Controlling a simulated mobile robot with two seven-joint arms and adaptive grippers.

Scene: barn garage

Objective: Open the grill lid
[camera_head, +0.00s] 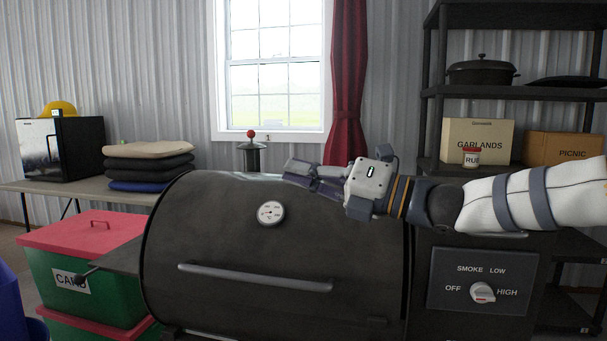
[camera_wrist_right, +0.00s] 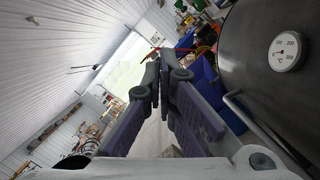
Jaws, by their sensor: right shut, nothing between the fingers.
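The grill lid (camera_head: 215,230) is a dark, rounded barrel cover and stands closed in the head view. Its metal handle bar (camera_head: 255,278) runs across the lower front, and a round white thermometer (camera_head: 271,212) sits above it. In the right wrist view the lid (camera_wrist_right: 245,60), the thermometer (camera_wrist_right: 285,52) and part of the handle (camera_wrist_right: 262,128) show at the right. My right gripper (camera_head: 290,174) is over the upper right of the lid, above and apart from the handle. Its fingers (camera_wrist_right: 160,75) are shut with nothing between them. My left gripper is not in view.
A control panel (camera_head: 481,282) with a white knob (camera_head: 482,293) is right of the lid. A chimney with a red knob (camera_head: 251,134) stands behind. A side shelf (camera_head: 120,258) and red-lidded green bins (camera_head: 85,270) are left. Black shelving (camera_head: 432,80) is at the right.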

